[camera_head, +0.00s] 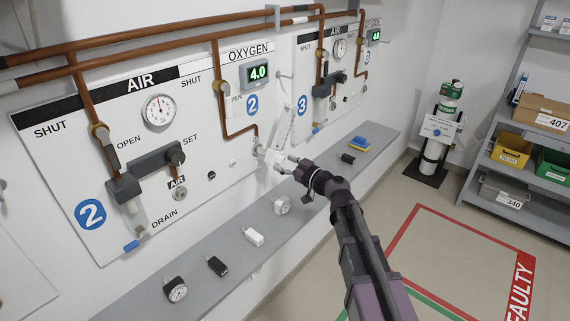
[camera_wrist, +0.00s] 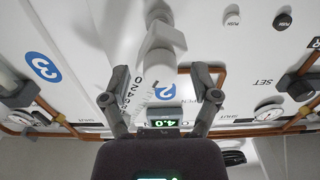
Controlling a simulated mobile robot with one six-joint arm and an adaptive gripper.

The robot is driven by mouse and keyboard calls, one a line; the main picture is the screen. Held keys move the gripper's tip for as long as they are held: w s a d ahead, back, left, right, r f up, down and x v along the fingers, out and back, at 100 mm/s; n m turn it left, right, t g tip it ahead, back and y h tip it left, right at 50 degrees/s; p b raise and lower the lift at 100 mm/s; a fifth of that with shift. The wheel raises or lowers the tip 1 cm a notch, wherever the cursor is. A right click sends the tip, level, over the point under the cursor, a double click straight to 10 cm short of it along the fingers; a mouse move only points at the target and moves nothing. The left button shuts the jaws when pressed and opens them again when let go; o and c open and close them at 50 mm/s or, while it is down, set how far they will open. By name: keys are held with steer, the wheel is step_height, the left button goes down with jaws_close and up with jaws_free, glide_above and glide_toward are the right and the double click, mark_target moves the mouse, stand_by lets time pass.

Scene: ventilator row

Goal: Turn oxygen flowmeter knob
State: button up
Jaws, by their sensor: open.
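The oxygen flowmeter with its slanted clear tube (camera_head: 285,124) is on the wall panel under the OXYGEN label, beside the blue 2. In the wrist view its white body (camera_wrist: 158,38) hangs between my finger pads. Its knob is hard to tell apart from the pale fittings. My gripper (camera_head: 272,158) is at the foot of the flowmeter in the head view. In the wrist view my gripper (camera_wrist: 160,74) is open, one finger on each side of the white body. I cannot tell whether either finger touches it. A green display (camera_head: 258,73) reads 4.0.
Copper pipes (camera_head: 216,80) run over the panel. A gas cylinder (camera_head: 436,140) and shelves stand right. The floor between is clear.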

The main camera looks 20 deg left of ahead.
jaws_close()
steer(key=shift+m, duration=0.3)
